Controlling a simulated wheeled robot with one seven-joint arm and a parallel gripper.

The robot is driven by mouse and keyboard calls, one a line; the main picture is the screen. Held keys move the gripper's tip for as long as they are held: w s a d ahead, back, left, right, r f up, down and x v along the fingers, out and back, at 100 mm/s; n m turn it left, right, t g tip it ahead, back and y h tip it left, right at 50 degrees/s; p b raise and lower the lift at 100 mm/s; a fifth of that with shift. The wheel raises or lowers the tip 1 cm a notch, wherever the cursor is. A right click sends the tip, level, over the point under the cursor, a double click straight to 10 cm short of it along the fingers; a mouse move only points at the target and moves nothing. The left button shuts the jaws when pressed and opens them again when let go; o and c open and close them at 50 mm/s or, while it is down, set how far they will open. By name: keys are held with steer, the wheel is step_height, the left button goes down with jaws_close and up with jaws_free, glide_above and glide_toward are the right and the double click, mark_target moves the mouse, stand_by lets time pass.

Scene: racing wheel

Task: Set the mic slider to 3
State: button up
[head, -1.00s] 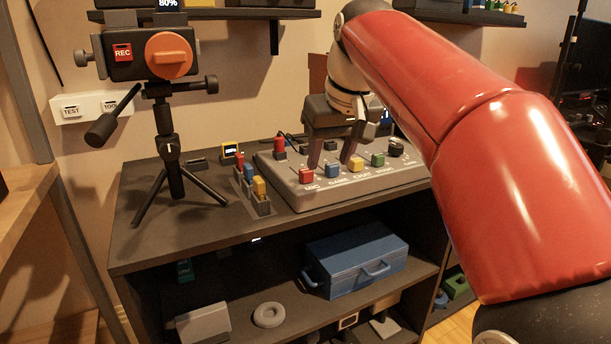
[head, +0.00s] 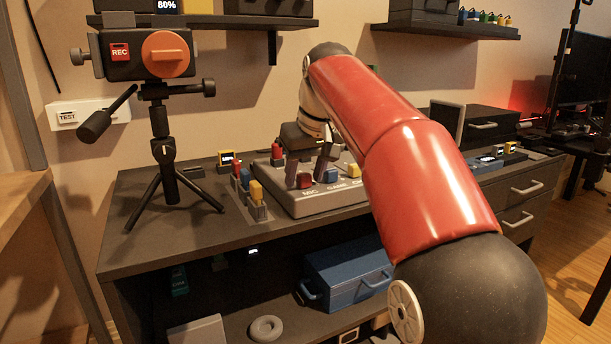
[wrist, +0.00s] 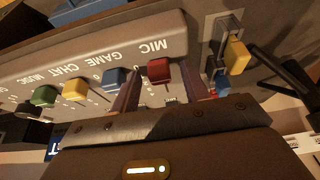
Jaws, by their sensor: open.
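The red MIC slider knob (head: 304,181) sits at the front of the grey mixer (head: 328,203), above its MIC label. My gripper (head: 306,178) is open, pointing down over the mixer, with one finger on each side of the red knob. In the wrist view the red knob (wrist: 159,71) lies between the two fingers of my gripper (wrist: 162,80), with gaps beside it. Whether a finger touches it I cannot tell. The scale number at the knob is not readable.
The blue GAME knob (wrist: 116,77) is close beside one finger, with the yellow CHAT knob (wrist: 76,88) and green MUSIC knob (wrist: 43,95) farther along. A holder with red, blue and yellow pieces (head: 256,190) stands left of the mixer. A camera tripod (head: 165,150) stands farther left.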

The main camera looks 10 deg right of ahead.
steer(key=shift+c, duration=0.3)
jaws_close()
steer(key=shift+w+a+r+p, duration=0.15)
steer(key=shift+w+r+p, duration=0.1)
steer(key=shift+w+p, duration=0.4)
steer(key=w+p, duration=0.1)
steer(key=w+a+p, duration=0.1)
steer(key=w+p, duration=0.2)
steer(key=shift+a+f, duration=0.1)
steer(key=shift+a, duration=0.2)
steer(key=shift+w+a+f, duration=0.1)
steer(key=shift+w+f, duration=0.05)
steer(key=shift+w, duration=0.1)
steer(key=shift+o, duration=0.3)
jaws_free()
